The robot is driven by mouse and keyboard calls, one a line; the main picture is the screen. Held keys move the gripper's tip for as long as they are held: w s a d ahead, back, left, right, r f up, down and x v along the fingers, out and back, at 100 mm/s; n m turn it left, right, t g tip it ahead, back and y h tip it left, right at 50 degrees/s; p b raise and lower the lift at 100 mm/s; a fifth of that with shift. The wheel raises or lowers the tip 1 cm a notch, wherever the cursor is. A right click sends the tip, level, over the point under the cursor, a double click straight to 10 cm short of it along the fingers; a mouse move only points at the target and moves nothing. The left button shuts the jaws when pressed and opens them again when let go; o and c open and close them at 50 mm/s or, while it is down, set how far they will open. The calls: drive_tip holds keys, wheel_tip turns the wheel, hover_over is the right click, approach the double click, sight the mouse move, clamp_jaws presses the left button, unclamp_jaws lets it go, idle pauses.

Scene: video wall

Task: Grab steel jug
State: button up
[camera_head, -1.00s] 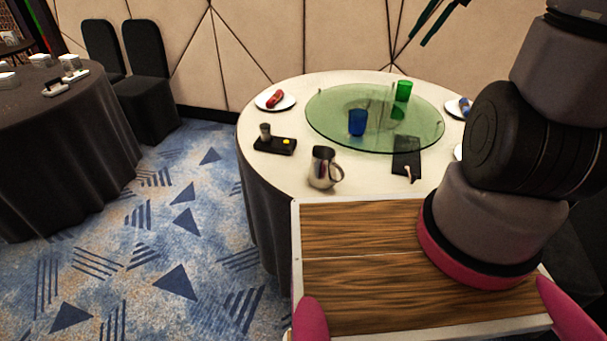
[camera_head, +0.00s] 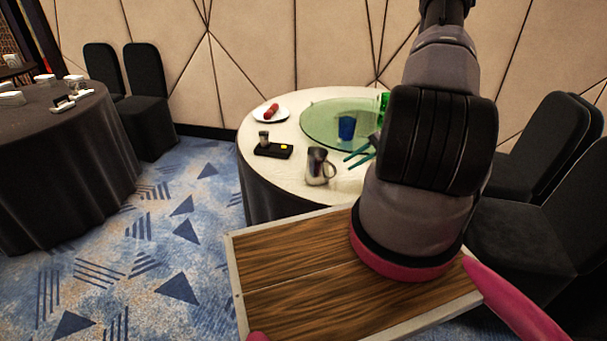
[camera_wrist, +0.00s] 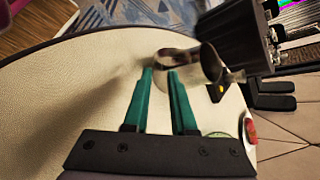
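The steel jug (camera_head: 318,167) stands upright on the white-topped round table (camera_head: 268,190) near its front edge, its handle on the right. My gripper (camera_head: 347,158) shows as two teal fingers just right of the jug in the head view, pointing toward it. In the wrist view the jug (camera_wrist: 177,56) is blurred and lies just beyond the fingertips of my gripper (camera_wrist: 160,73). The fingers are apart, with nothing held between them. My arm hides the right part of the table in the head view.
A black tray (camera_head: 272,151) with a small cup and a yellow item sits behind the jug to the left. A blue glass (camera_head: 346,128) stands on the green glass turntable (camera_head: 318,122). A plate (camera_head: 282,115) holds a red item. Dark chairs (camera_head: 530,220) stand at right.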

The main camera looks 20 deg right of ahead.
sight(324, 190)
drive_tip(key=x, duration=0.6)
drive_tip(key=shift+s+d+f, duration=0.15)
drive_tip(key=shift+s+f, duration=0.05)
drive_tip(key=shift+s, duration=0.15)
drive_tip(key=shift+x, duration=3)
drive_tip(key=shift+r, duration=0.1)
clamp_jaws()
drive_tip(key=shift+w, duration=0.1)
